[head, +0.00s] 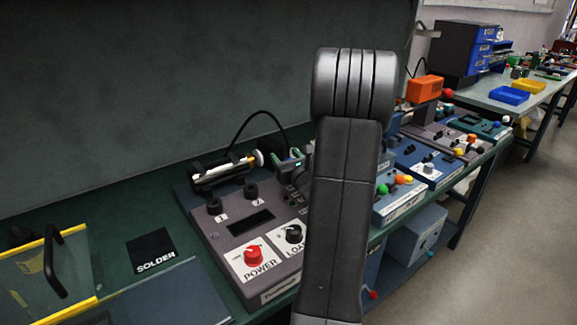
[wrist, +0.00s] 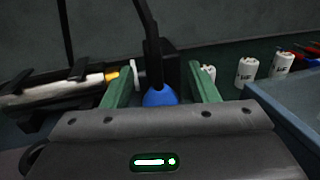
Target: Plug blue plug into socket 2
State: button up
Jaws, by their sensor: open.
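The blue plug (wrist: 160,97) sits between the two green fingers of my gripper (wrist: 159,72) in the wrist view, with a black cable rising from it. The fingers are open and stand apart on either side of it, with gaps visible. In the head view, my gripper (head: 290,157) shows in part, behind and right of the soldering iron, and my arm hides the rest; I cannot make out the plug there. Socket 2 (head: 250,191) is a round black socket on the grey power unit (head: 222,240). Socket 1 (head: 214,206) is to its left.
A soldering iron (head: 226,171) lies in a black holder left of my gripper. The unit has a red power knob (head: 253,255) and a load knob (head: 294,233) in front. White labelled cylinders (wrist: 246,71) stand right of the fingers. A black solder mat (head: 152,250) lies at left.

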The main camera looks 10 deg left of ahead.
jog(key=c, duration=1.1)
jog(key=shift+o, duration=0.2)
jog(key=shift+r, duration=0.1)
